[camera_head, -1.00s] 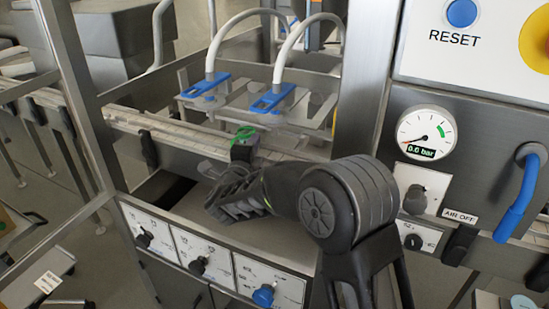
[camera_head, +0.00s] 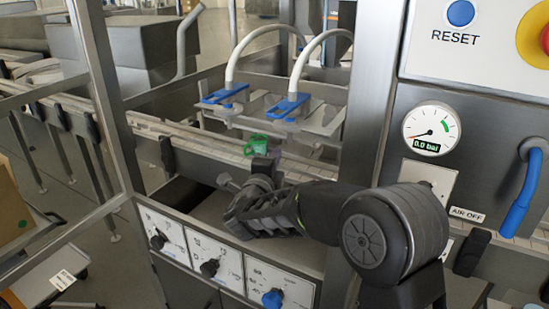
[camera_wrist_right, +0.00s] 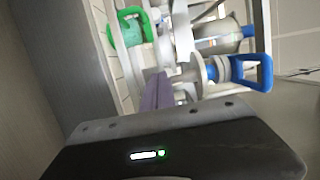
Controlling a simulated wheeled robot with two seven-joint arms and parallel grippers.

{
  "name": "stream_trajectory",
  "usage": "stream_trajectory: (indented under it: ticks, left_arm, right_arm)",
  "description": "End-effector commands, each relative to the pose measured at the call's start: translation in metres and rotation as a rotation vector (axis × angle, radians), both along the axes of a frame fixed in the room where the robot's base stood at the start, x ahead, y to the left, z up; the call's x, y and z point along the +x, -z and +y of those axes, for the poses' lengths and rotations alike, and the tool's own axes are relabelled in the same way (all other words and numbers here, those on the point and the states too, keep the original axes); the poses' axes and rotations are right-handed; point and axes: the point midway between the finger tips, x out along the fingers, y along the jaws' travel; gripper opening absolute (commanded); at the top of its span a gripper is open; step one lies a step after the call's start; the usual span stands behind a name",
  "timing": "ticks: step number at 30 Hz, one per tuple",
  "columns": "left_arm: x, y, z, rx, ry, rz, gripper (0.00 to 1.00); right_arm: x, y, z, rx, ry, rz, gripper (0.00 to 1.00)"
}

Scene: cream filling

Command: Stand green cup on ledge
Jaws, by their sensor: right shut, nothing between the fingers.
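The green cup (camera_head: 258,143) is at the slatted conveyor behind the control panel, partly hidden by my right gripper in the head view. In the right wrist view the green cup (camera_wrist_right: 127,33) is at the upper left, with its looped handle to its right. I cannot tell whether it is upright. My right gripper (camera_head: 262,166) is in front of the cup in the head view. In the right wrist view its purple-grey fingers (camera_wrist_right: 157,92) are shut and empty, apart from the cup. The steel ledge (camera_head: 303,252) lies under my right forearm. My left gripper is out of view.
Two blue-clamped nozzles (camera_head: 288,106) with white hoses hang above the conveyor (camera_head: 205,143), close to the cup. A steel post (camera_head: 372,150) stands right of the opening. A panel with knobs (camera_head: 209,268) lies below the ledge. A pressure gauge (camera_head: 431,130) is at right.

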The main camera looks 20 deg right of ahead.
Motion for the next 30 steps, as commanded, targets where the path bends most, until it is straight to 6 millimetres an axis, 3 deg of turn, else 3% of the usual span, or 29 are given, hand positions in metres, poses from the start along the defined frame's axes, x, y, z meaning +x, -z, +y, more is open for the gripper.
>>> stream_trajectory:
  ticks: [6, 10, 30]
  left_arm:
    - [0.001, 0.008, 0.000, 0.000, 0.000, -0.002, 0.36]
    - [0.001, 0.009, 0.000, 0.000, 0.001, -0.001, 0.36]
    - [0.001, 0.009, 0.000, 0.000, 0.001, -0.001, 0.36]
  right_arm:
    - [-0.038, 0.003, 0.024, -0.001, 0.001, 0.003, 0.00]
    - [-0.051, 0.002, 0.032, -0.001, 0.003, 0.003, 0.00]
    - [-0.056, 0.002, 0.036, -0.001, 0.003, 0.003, 0.00]
